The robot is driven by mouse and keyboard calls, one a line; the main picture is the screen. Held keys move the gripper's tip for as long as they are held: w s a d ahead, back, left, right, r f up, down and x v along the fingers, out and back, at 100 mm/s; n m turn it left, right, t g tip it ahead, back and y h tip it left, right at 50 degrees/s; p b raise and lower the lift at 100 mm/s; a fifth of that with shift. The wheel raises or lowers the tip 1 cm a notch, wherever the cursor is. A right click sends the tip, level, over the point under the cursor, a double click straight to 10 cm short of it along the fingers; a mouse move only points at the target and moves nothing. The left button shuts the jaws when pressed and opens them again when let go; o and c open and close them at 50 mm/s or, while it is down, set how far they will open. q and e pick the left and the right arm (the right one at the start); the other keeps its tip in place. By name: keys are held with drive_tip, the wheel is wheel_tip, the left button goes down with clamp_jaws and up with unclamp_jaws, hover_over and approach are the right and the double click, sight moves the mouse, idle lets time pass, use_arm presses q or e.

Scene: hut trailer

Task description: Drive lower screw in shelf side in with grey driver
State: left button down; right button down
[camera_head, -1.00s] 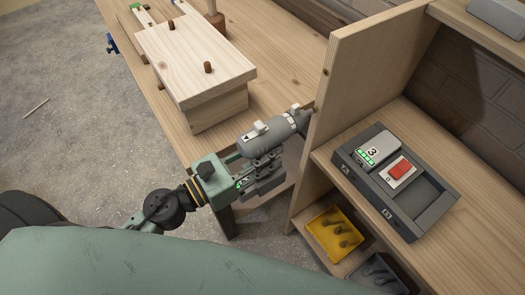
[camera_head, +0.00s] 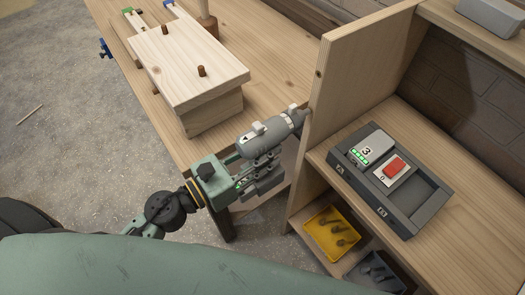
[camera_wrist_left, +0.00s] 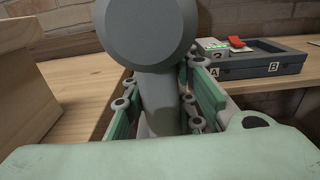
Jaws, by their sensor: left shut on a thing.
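The grey driver (camera_head: 262,141) is held in my left gripper (camera_head: 262,172), which is shut on it below its body. Its tip points right, at the outer face of the shelf side (camera_head: 345,85), and seems to touch or nearly touch it. The lower screw is hidden behind the driver's nose or too small to tell. A small dark dot, perhaps the upper screw (camera_head: 318,73), shows higher on the shelf side. In the left wrist view the driver's round rear (camera_wrist_left: 150,30) and handle fill the middle between the green fingers. My right gripper is not in view.
A charger station (camera_head: 425,213) with a battery and red switch sits on the shelf board. Below stand a yellow bin (camera_head: 333,233) of small parts and a dark bin (camera_head: 378,270). A workbench (camera_head: 270,60) carries a pale wooden block (camera_head: 190,65) with pegs.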

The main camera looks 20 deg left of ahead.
use_arm(q)
drive_tip(key=shift+w+d+r, duration=0.15)
drive_tip(key=shift+w+r, duration=0.05)
drive_tip(key=shift+w, duration=0.1)
idle(0.7)
drive_tip(key=shift+s+a+f+b, duration=0.25)
drive_tip(key=shift+s+a+b, duration=0.2)
drive_tip(key=shift+s+b, duration=0.15)
drive_tip(key=shift+s+a+r+b, duration=0.2)
drive_tip(key=shift+s+a+b, duration=0.15)
drive_tip(key=shift+s+a, duration=0.15)
drive_tip(key=w+a+b, duration=0.1)
drive_tip(key=a+b, duration=0.3)
drive_tip(key=a, duration=0.3)
drive_tip(key=shift+a, duration=0.4)
drive_tip(key=shift+d+f, duration=0.1)
drive_tip(key=shift+f, duration=0.05)
